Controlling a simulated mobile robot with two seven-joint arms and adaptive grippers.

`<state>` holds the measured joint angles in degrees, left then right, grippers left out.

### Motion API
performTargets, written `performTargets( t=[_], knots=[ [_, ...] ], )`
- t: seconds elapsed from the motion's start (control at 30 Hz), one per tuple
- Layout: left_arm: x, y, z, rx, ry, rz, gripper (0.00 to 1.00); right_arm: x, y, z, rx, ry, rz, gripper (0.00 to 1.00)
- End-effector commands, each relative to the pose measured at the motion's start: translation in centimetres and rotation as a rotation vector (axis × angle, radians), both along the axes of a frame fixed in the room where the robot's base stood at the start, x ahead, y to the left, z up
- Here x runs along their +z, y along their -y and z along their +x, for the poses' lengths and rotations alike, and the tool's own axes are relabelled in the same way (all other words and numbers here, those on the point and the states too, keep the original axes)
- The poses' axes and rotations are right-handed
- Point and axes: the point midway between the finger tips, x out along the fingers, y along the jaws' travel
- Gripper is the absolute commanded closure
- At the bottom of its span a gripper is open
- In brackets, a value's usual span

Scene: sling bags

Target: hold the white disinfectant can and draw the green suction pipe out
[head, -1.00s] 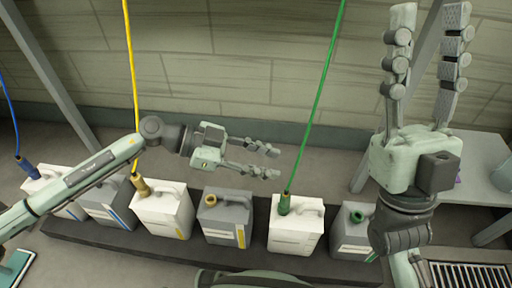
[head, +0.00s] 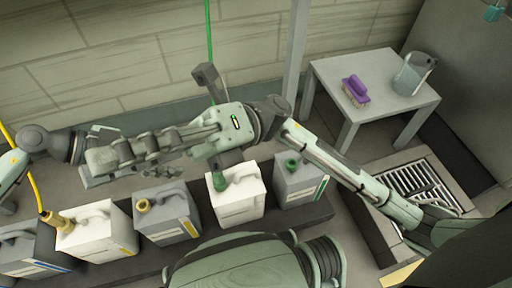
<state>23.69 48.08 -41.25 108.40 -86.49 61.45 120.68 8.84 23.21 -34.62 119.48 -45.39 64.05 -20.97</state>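Neither gripper visibly touches the white can, and the finger gaps cannot be judged.
A white can (head: 90,236) with a yellow pipe (head: 42,200) and grey cans (head: 168,222), (head: 303,188) share the platform. A grey table (head: 385,115) at right holds a purple brush (head: 355,90) and a clear jug (head: 410,76). A floor grate (head: 418,187) lies below it.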

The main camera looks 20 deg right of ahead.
Motion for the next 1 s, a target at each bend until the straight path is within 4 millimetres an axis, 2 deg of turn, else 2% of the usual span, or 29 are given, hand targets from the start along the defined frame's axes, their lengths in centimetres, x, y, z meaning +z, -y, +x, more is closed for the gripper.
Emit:
performTargets(
  t=[0.03,0.1,0.23,0.3,0.37,0.4,0.5,0.6,0.7,0.8,0.9,1.0],
  knots=[
    [0.0,0.0,0.0,0.000,0.000,0.000,0.66,-3.0,-0.6,0.5,-0.010,0.100,-0.095,0.61],
    [0.0,0.0,0.0,0.000,0.000,0.000,0.66,-7.1,-0.9,1.3,-0.016,0.236,-0.215,0.61],
    [0.0,0.0,0.0,0.000,0.000,-0.001,0.66,-14.5,0.3,3.6,-0.009,0.469,-0.427,0.61],
    [0.0,0.0,0.0,0.000,0.000,-0.001,0.66,-18.0,1.8,5.2,0.004,0.585,-0.538,0.61],
    [0.0,0.0,0.0,0.000,0.000,-0.001,0.66,-20.8,3.5,6.8,0.021,0.677,-0.627,0.61],
    [0.0,0.0,0.0,0.000,0.000,-0.001,0.66,-22.5,4.8,7.9,0.033,0.735,-0.689,0.61],
    [0.0,0.0,0.0,0.000,0.000,-0.001,0.66,-26.1,8.5,10.7,0.070,0.865,-0.831,0.61],
    [0.0,0.0,0.0,0.000,0.000,-0.001,0.66,-28.6,12.3,13.2,0.110,0.968,-0.955,0.61],
    [0.0,0.0,0.0,0.000,0.000,-0.001,0.66,-30.2,15.6,15.2,0.148,1.043,-1.052,0.61],
    [0.0,0.0,0.0,0.000,0.000,-0.001,0.66,-31.0,18.0,16.7,0.175,1.091,-1.120,0.61],
    [0.0,0.0,0.0,0.000,0.000,-0.001,0.66,-31.5,19.5,17.4,0.194,1.116,-1.159,0.61],
    [0.0,0.0,0.0,0.000,0.000,-0.001,0.66,-32.1,19.9,17.6,0.201,1.126,-1.175,0.61]
  ],
)
